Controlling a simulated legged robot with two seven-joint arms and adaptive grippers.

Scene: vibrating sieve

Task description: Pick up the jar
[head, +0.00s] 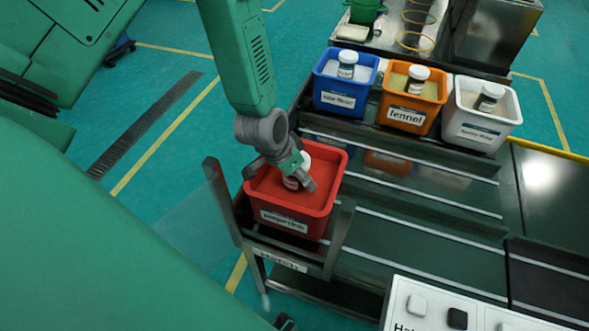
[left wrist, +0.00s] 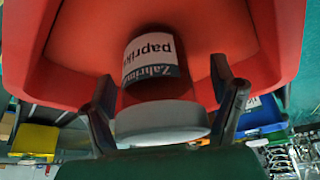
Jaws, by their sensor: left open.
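The paprika jar (head: 291,183) stands in the red bin (head: 318,226), with its white lid partly hidden by my gripper in the head view. The left wrist view shows the jar (left wrist: 150,88) with a dark and white label reading "paprika" and a pale lid towards the camera. My left gripper (head: 283,177) is down at the red bin, open around the jar. In the left wrist view, its two fingers (left wrist: 163,85) are on either side of the jar, with a gap visible at the left; contact at the right is unclear. My right gripper is not in view.
Blue (head: 344,95), orange (head: 408,114) and white (head: 480,130) bins, each with a jar, stand in a row at the back. The red bin sits between metal posts at the end of a dark roller conveyor (head: 425,225). A switch panel (head: 440,310) is at the front.

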